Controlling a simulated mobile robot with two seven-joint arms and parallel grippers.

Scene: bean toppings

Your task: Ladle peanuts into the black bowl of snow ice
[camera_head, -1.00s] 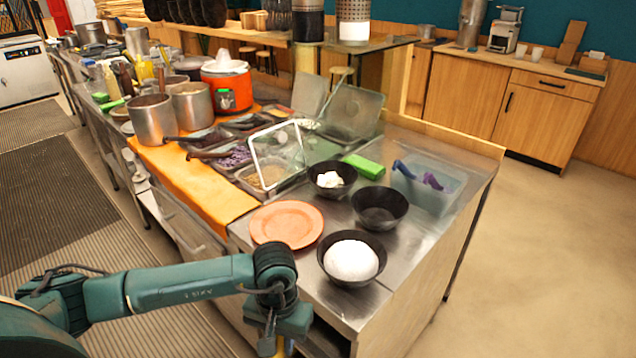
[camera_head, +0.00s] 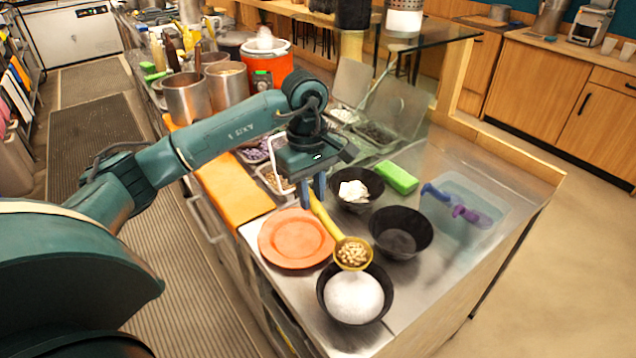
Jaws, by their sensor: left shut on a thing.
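My left gripper (camera_head: 314,190) is shut on the handle of a yellow ladle (camera_head: 322,215), above the far side of the orange plate. The ladle's round bowl is full of tan peanuts (camera_head: 352,252). It appears over the far rim of the black bowl of snow ice (camera_head: 325,300); I cannot tell how high above it. The white snow ice (camera_head: 354,297) fills that bowl as a smooth mound, with no peanuts visible on it. My right gripper is not in view.
An orange plate (camera_head: 290,240) lies left of the bowls. An empty black bowl (camera_head: 401,234) and a black bowl with white pieces (camera_head: 356,188) stand behind. A green block (camera_head: 397,177) and a clear bin (camera_head: 480,195) are to the right. Topping trays sit behind my arm.

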